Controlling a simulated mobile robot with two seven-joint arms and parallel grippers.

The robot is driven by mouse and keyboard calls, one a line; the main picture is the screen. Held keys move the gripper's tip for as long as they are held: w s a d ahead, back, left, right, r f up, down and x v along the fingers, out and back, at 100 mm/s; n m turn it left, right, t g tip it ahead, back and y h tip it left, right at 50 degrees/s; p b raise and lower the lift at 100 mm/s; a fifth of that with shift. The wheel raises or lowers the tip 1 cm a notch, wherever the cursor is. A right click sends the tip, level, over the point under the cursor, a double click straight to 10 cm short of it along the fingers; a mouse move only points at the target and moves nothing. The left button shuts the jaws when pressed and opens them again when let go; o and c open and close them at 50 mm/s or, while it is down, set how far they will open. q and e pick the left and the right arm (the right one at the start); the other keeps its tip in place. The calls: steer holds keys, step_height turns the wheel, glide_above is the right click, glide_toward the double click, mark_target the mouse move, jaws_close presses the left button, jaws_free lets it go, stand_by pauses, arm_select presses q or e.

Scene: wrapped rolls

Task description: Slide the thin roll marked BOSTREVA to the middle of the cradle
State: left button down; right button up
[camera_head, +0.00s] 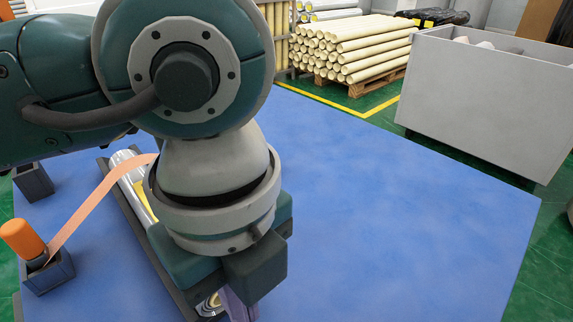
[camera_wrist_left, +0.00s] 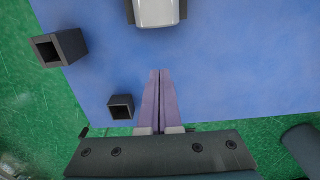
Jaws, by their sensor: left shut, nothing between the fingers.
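A silver-wrapped roll (camera_head: 128,172) with a yellow patch lies in a dark-railed cradle (camera_head: 160,255) on the blue table. No marking on it is readable, so I cannot tell whether it is the BOSTREVA roll. My left arm hides much of the cradle. A round roll end (camera_head: 208,303) shows beneath my wrist. My left gripper (camera_head: 238,312) has purple fingers, mostly hidden in the head view. In the wrist view the fingers (camera_wrist_left: 160,75) are shut together and empty, pointing toward a pale, dark-edged object (camera_wrist_left: 158,14), apparently the cradle end with a roll. My right gripper is out of view.
An orange strap (camera_head: 85,210) runs from beside an orange-topped post (camera_head: 22,238) in a dark holder across the cradle. Two empty dark square sockets (camera_wrist_left: 60,47) and (camera_wrist_left: 121,107) stand on the table. A grey bin (camera_head: 480,90) is beyond it. The table's right side is clear.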

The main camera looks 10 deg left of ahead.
arm_select(q)
step_height(320, 180, down, 6)
steer(key=shift+f+b, duration=0.15)
steer(key=shift+b, duration=0.65)
steer(key=shift+w+a, duration=1.05)
steer(key=shift+a, duration=0.2)
steer(key=shift+w+a, duration=0.2)
steer(key=shift+a, duration=0.1)
steer(key=shift+w+a, duration=0.75)
steer(key=shift+a, duration=0.2)
steer(key=shift+w+a, duration=0.75)
steer(key=shift+a, duration=0.2)
